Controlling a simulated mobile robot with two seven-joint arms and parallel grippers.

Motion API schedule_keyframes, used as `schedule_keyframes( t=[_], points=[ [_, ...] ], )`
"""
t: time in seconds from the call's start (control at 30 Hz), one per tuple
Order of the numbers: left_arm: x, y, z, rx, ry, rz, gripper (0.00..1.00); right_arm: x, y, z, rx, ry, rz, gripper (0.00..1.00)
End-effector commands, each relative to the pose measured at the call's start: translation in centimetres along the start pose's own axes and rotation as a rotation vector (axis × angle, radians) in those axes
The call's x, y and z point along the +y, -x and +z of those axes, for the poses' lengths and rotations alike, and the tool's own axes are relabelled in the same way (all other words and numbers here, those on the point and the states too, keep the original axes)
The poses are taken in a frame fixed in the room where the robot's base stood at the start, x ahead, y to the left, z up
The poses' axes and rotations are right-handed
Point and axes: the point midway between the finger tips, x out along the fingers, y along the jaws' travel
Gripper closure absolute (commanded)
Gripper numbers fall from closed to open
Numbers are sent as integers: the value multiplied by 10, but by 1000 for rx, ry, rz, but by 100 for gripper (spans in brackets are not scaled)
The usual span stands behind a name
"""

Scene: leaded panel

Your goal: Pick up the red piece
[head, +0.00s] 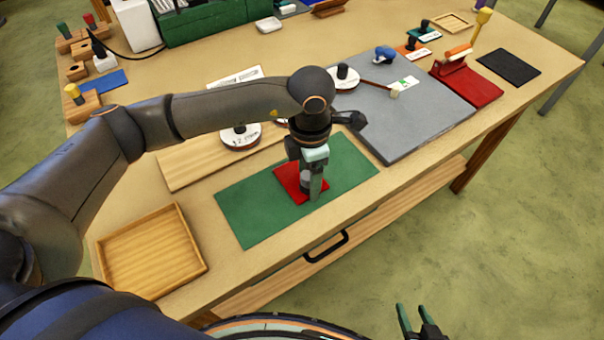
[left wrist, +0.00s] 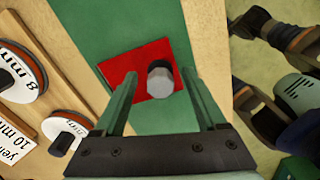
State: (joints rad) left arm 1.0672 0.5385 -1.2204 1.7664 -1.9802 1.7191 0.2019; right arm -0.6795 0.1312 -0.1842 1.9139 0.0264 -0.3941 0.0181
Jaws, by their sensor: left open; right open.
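The red piece (head: 288,176) is a flat plate lying on the green mat (head: 240,206) near the front of the bench. In the left wrist view the red piece (left wrist: 138,68) has a grey knob (left wrist: 160,80) standing on it. My left gripper (head: 312,188) points down over the red piece and hides part of it in the head view. Its two fingers are apart, one on each side of the knob, and I see no grip on it. Whether the fingers touch the plate is unclear. My right gripper (head: 416,318) is open and empty, off the bench at the bottom.
An empty wooden tray (head: 150,252) sits left of the mat. A wooden board (head: 195,160) with labelled reels (head: 240,136) lies behind it. A grey board (head: 425,115) with small tools is to the right. A dark red stand (head: 470,86) and black pad (head: 509,67) lie farther right.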

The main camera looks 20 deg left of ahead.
Motion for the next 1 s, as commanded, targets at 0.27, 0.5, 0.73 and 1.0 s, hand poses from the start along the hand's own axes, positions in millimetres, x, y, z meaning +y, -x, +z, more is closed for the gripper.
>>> schedule_keyframes(
  t=[0.27,0.5,0.73,1.0],
  points=[
    [0,-1,0,0,-1,0,34,0,0,0,0,0,0,50],
    [0,0,0,0,-1,0,61,0,0,0,0,0,0,50],
    [0,0,0,-1,-1,0,87,0,0,0,0,0,0,50],
    [0,0,0,-2,-1,0,100,0,0,0,0,0,0,50]
  ],
)
